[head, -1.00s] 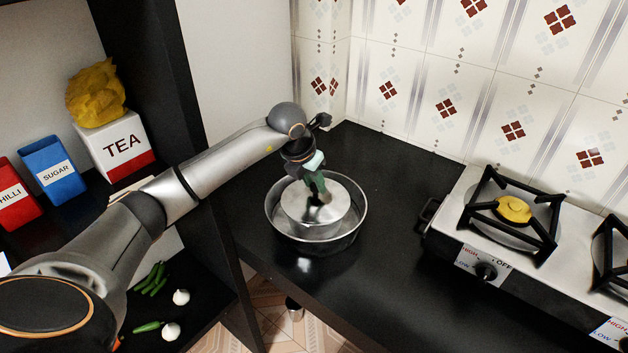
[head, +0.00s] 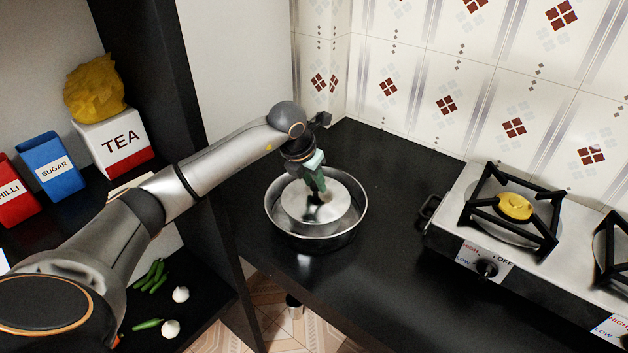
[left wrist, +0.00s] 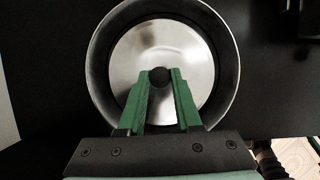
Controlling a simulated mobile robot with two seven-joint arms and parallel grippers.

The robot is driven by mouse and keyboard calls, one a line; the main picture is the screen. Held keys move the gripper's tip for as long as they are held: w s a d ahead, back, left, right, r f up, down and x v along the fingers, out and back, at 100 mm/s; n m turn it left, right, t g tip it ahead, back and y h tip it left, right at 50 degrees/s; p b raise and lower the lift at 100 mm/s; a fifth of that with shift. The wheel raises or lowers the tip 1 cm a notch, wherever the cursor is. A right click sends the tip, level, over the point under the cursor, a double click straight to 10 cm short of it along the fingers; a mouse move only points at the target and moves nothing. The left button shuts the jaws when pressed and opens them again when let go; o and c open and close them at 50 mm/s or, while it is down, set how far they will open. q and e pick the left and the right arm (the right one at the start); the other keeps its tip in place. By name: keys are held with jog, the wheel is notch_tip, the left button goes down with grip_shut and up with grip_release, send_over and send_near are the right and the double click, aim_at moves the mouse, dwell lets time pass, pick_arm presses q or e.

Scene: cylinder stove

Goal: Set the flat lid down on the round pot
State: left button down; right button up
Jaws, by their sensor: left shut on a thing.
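The round pot (head: 352,231) is a wide metal vessel standing on the black counter; its rim also shows in the left wrist view (left wrist: 231,75). The flat lid (head: 335,197) is a shiny metal disc with a small dark knob (left wrist: 159,76), and it appears inside the pot's rim outline, narrower than the opening. My left gripper (head: 319,194) has green fingers, also seen in the left wrist view (left wrist: 160,88), and is shut on the lid's knob from above. I cannot tell whether the lid touches the pot. My right gripper is not in view.
A gas stove (head: 450,240) with black grates stands to the right on the counter (head: 395,180). Tiled walls are behind. Shelves at left hold a TEA box (head: 118,145), a SUGAR box (head: 52,168) and vegetables (head: 152,277). Counter between pot and stove is clear.

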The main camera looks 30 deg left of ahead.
pick_arm(q)
jog(key=c, duration=0.5)
grip_release()
jog(key=v, duration=1.2)
jog(key=shift+s+r, duration=0.15)
jog(key=shift+r, duration=0.1)
